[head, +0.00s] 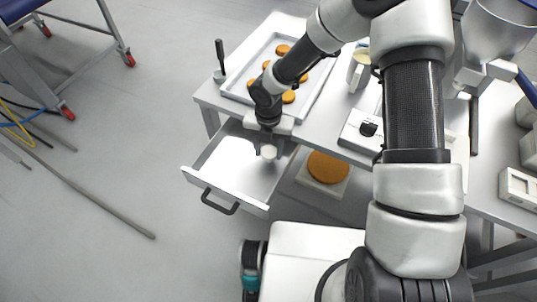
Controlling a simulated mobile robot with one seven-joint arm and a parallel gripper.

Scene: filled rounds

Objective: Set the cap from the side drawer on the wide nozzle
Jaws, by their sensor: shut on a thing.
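The side drawer (222,178) is pulled open under the left end of the steel table. My gripper (268,146) points down over the drawer's right part. It is shut on a small pale round piece, which looks like the cap (268,153). The fingers are too small to make out clearly, and I cannot tell whether the cap clears the drawer floor. A metal hopper (498,32) with a pale outlet fitting (487,75) stands at the upper right. I cannot make out which part is the wide nozzle; my arm hides some of that area.
A tray (312,98) of orange-brown rounds, a pale jug (359,72) and a control box with a black knob (352,132) are on the table. A large orange round (328,167) sits lower down, right of the drawer.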

